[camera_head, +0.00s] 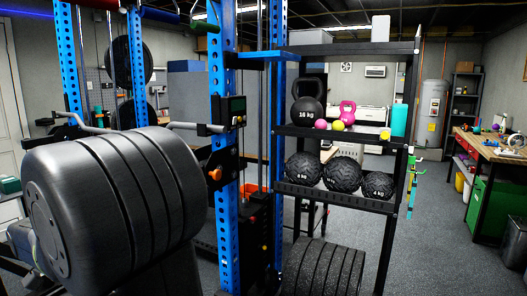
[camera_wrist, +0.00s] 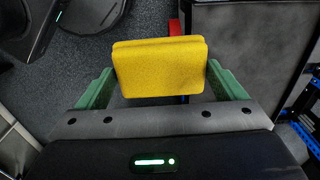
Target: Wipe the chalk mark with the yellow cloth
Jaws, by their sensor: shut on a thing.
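In the wrist view my gripper (camera_wrist: 160,72) has a green finger at each side of the yellow cloth (camera_wrist: 160,52). It is shut on the cloth, which looks like a thick folded pad. The cloth hides part of what lies beyond it. I cannot make out a chalk mark in either view. The head view shows neither my gripper nor the cloth.
In the wrist view a dark flat-topped thing (camera_wrist: 245,50) with greyish blotches stands at right, above speckled floor (camera_wrist: 110,55). In the head view, large weight plates (camera_head: 115,205) and blue rack posts (camera_head: 224,150) stand close. Behind are a ball shelf (camera_head: 340,200) and a workbench (camera_head: 495,150).

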